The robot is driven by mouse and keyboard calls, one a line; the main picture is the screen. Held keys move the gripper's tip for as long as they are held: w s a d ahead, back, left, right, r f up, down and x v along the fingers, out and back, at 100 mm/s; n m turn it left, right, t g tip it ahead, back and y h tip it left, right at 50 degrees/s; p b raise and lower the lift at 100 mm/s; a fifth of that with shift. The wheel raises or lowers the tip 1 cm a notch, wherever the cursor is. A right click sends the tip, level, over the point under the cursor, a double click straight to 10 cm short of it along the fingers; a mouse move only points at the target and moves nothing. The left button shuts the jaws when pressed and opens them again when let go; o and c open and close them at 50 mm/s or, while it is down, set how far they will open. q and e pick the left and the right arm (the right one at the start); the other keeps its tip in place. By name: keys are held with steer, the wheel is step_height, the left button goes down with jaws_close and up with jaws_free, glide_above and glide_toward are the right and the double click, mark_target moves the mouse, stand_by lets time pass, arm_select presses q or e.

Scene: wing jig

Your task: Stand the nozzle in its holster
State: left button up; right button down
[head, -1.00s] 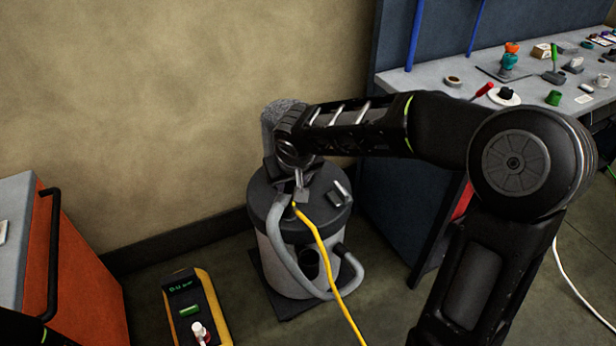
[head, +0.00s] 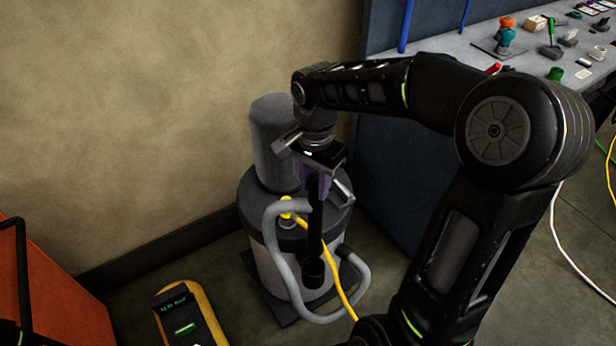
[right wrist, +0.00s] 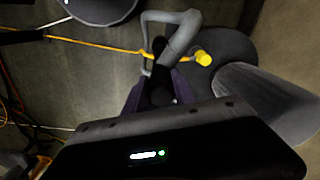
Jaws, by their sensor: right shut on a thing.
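The black nozzle (head: 315,230) hangs close to upright in front of the grey shop vacuum (head: 263,232). My right gripper (head: 318,185) is shut on its upper part, and its purplish fingers also show around the dark nozzle in the right wrist view (right wrist: 160,95). The dark holster (head: 313,273) is on the vacuum's front. The nozzle's lower end overlaps it in the head view; I cannot tell whether it is inside or just in front. The grey hose (head: 272,250) loops beside the nozzle. My left gripper is not in view.
A yellow plug (head: 287,208) with a yellow cord (head: 343,300) sits at the vacuum's lid. A yellow-black device (head: 188,318) stands on the floor at the left, near an orange cabinet (head: 60,290). A cluttered workbench (head: 440,50) is behind right.

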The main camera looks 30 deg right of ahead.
mark_target(313, 209)
steer(key=shift+s, duration=0.1)
steer(key=shift+f+b, duration=2.25)
steer(key=shift+f, duration=1.1)
steer(key=shift+a+f+b, duration=0.1)
steer(key=shift+f+b, duration=0.15)
steer(key=shift+b, duration=0.15)
steer(key=shift+f, duration=0.1)
steer(key=shift+f+b, duration=0.35)
steer(key=shift+b, duration=0.1)
steer(key=shift+f, duration=0.15)
